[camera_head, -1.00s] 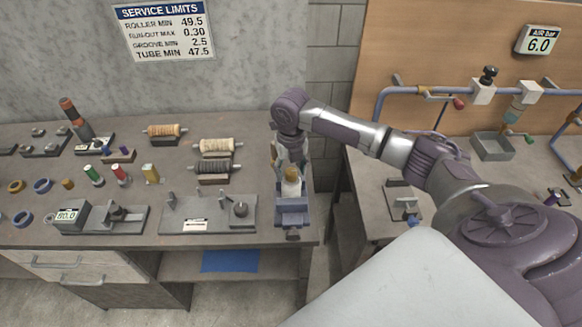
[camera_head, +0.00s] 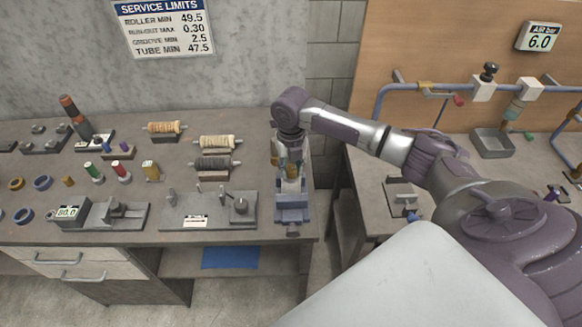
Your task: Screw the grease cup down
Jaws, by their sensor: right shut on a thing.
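My right gripper (camera_head: 290,168) reaches down over the blue vise (camera_head: 292,212) at the right end of the bench. It is shut on a small brass-coloured piece, which seems to be the grease cup; the fingers and wrist hide most of it. A pale part (camera_head: 291,187) shows just below the fingers, above the vise. Whether the cup is seated on it, I cannot tell. My left gripper is out of view.
Left of the vise stands a grey fixture plate (camera_head: 190,222) with a round knob. Behind it are several wound rollers, such as the dark one (camera_head: 213,163). A gap separates this bench from the right-hand bench (camera_head: 375,205).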

